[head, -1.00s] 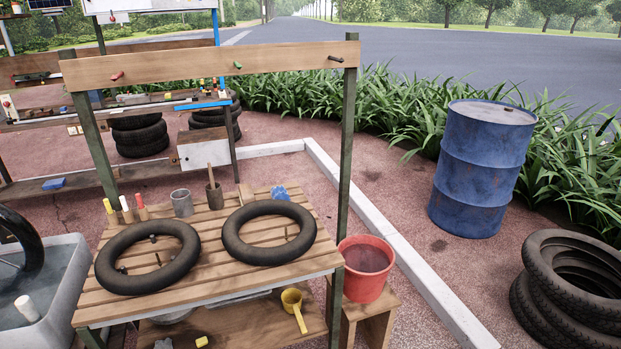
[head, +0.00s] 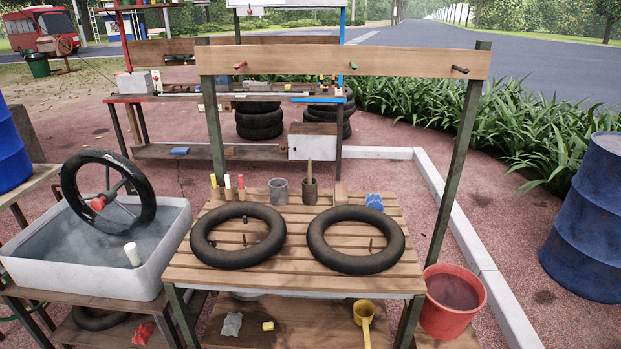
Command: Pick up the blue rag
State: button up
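A small crumpled blue thing (head: 374,201), which looks like the blue rag, lies at the back right of the slatted wooden table (head: 295,279). It is just behind the right black inner tube (head: 318,247), and its lower part is close to or hidden by the tube. Another small blue thing (head: 180,151), flatter and block-like, lies on the low shelf of the far bench; I cannot tell what it is. My gripper is not in view.
A left inner tube (head: 206,257), chalk-like sticks, a grey cup (head: 279,190) and a brown pot (head: 310,191) share the table. A post-and-beam frame (head: 345,63) rises over it. A water basin (head: 75,277) stands left, a red bucket (head: 455,318) right.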

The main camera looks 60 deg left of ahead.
aim_at(373, 201)
jog(key=u, duration=1.75)
